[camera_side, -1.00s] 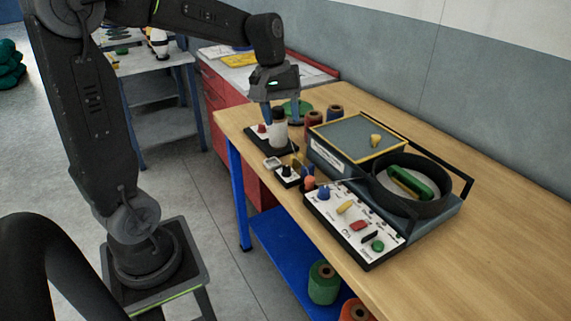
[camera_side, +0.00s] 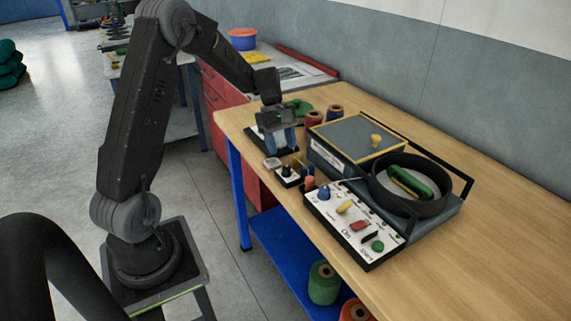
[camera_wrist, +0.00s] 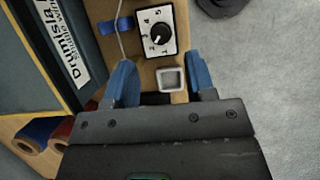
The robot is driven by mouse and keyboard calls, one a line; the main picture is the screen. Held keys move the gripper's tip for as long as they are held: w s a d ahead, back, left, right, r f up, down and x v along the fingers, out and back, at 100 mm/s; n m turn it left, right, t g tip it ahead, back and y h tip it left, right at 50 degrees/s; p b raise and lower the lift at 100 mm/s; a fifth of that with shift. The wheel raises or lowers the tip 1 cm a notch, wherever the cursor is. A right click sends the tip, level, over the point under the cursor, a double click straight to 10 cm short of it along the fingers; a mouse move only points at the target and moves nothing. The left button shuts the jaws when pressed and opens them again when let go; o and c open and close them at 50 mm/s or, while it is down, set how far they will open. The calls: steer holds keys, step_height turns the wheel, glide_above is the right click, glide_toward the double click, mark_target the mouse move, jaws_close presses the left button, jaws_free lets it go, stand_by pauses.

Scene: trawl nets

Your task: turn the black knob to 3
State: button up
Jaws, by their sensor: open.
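The black knob (camera_side: 286,170) sits on a small white-faced box on the wooden bench, left of the larger control panel. In the wrist view the black knob (camera_wrist: 160,34) shows on its dial plate (camera_wrist: 150,16), with numbers around it. Its light pointer mark seems to point to the lower left, but the number there is not clear. My gripper (camera_wrist: 162,82) is open and empty, its blue fingers apart. In the side view my gripper (camera_side: 277,146) is behind the knob box, apart from the knob.
A control panel (camera_side: 333,212) with several coloured knobs and a winch drum (camera_side: 455,182) stand to the right. Spools (camera_side: 335,112) stand behind. Bench front right is clear.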

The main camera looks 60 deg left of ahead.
mark_target(286, 167)
steer(key=x, duration=0.6)
steer(key=shift+d, duration=0.1)
steer(key=c, duration=0.9)
